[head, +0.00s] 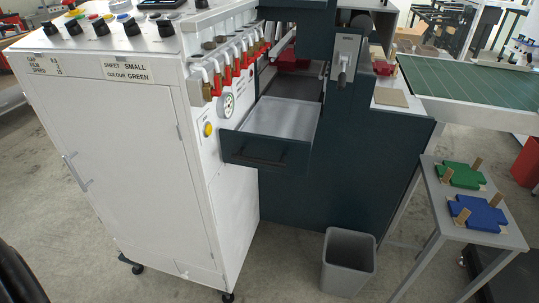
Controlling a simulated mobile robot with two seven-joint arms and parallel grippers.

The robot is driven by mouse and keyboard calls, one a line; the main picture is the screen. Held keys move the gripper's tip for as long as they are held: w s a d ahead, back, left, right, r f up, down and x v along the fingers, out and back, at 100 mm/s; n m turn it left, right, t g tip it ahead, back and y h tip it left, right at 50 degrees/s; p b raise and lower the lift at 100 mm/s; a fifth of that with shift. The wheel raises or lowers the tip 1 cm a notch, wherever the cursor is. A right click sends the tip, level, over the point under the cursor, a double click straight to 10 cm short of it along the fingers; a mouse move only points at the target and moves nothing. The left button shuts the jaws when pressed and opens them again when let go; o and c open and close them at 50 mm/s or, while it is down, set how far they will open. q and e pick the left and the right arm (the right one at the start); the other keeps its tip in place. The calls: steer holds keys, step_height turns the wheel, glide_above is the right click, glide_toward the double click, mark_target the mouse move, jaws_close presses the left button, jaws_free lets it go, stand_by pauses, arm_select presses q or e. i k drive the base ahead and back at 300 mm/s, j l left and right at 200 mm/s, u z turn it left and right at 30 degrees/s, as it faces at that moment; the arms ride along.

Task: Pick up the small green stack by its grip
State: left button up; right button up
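The small green stack (463,174) lies flat on a small grey side table (513,239) at the right of the head view. It is a cross-shaped pile of green sheets. Two tan upright posts stand at its edges, one at the back right (477,164) and one at the front left (446,174). A separate grip on the stack is too small to make out. Neither of my grippers shows in the head view.
A similar blue stack (478,213) with tan posts lies just in front of the green one. A grey bin (348,262) stands left of the table. A drawer (267,150) sticks out of the dark machine. A white cabinet (115,150) labelled SMALL and GREEN fills the left.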

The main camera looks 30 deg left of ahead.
mark_target(449, 173)
steer(key=i+l+z, duration=0.15)
steer(key=i, duration=0.6)
steer(key=i+l+z, duration=0.2)
steer(key=i, duration=0.55)
